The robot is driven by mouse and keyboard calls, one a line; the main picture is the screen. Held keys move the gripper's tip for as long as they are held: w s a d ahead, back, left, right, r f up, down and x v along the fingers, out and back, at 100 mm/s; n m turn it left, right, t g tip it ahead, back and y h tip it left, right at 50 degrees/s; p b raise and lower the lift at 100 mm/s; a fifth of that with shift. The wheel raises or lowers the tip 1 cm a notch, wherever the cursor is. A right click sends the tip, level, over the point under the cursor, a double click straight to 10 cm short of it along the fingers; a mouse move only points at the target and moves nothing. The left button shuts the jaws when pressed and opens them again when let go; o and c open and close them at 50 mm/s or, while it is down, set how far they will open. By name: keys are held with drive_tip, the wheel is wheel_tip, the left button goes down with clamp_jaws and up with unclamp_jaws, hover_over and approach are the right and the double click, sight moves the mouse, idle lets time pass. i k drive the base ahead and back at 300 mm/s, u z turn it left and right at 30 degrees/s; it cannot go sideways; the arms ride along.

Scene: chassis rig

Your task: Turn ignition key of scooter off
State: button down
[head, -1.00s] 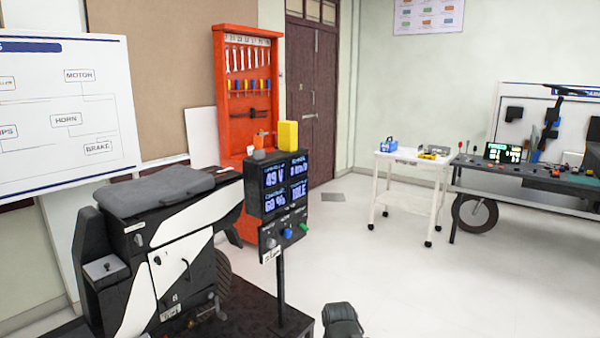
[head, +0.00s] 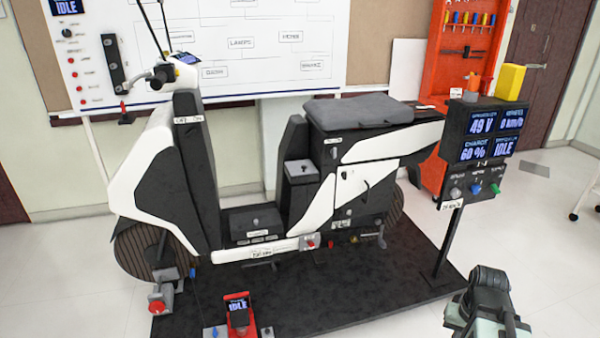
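The black and white scooter (head: 180,190) stands on a dark platform (head: 330,280), its handlebar (head: 170,72) at the left and its seat (head: 358,112) at the right. A small labelled spot (head: 188,119) shows on the front column below the handlebar; I cannot tell whether it is the ignition key. A display on a post (head: 485,130) at the right reads 49 V, 60 % and IDLE. Part of my arm (head: 485,300) shows at the bottom right, beside the platform and well apart from the scooter. My gripper's fingertips cannot be made out.
A whiteboard (head: 310,65) with a labelled diagram and a switch panel (head: 85,70) stand behind the scooter. A red device (head: 238,312) with a small screen sits at the platform's front edge. An orange tool cabinet (head: 440,80) stands behind right. Floor at the left front is clear.

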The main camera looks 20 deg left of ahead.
sight(190, 131)
drive_tip(key=u, duration=1.1)
